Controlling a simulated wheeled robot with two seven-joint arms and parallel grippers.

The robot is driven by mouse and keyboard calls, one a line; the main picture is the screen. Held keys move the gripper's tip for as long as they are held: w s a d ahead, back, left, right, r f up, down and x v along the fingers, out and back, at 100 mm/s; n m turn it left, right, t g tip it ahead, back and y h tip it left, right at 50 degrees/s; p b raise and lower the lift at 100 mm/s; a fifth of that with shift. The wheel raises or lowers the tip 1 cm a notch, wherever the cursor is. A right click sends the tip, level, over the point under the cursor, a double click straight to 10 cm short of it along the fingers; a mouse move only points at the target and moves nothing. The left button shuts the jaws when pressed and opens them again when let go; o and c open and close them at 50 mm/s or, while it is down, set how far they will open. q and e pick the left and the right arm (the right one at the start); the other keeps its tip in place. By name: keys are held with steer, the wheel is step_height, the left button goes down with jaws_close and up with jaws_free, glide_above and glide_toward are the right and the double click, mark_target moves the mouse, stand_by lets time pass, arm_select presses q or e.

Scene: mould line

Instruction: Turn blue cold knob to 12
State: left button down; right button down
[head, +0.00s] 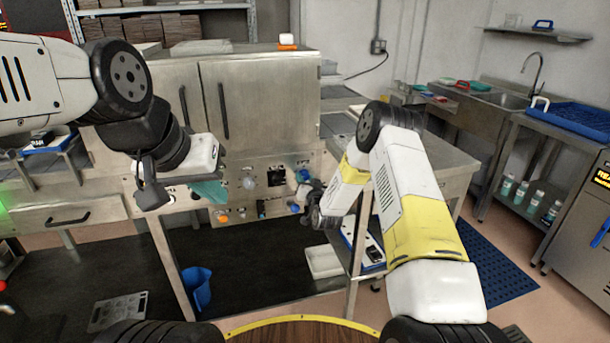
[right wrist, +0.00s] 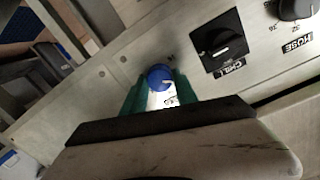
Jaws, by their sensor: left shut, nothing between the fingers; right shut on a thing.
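The blue knob (right wrist: 159,77) sits on the metal panel, with a pale pointer mark on its lower part. My right gripper (right wrist: 160,90) is shut on it, one green finger on each side. A small dark scale mark lies on the panel just above it; I cannot read it. In the head view my right gripper (head: 304,187) is at the right end of the panel, largely hidden by its own wrist, with blue parts showing above and below. My left gripper (head: 211,191), with teal fingers, is shut and empty in front of the panel's left part.
Beside the knob are a black square switch (right wrist: 221,51) labelled CHILL and a dark knob (right wrist: 296,8) near a HOSE label. An orange knob (head: 222,216) is low on the panel. A sink bench (head: 480,105) is at the right.

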steer(key=shift+f, duration=0.1)
stand_by(0.3)
steer(key=c, duration=0.9)
jaws_free()
steer(key=shift+c, duration=0.2)
steer(key=shift+s, duration=0.1)
steer(key=v, duration=0.7)
steer(key=shift+s, duration=0.35)
steer(key=shift+d, duration=0.1)
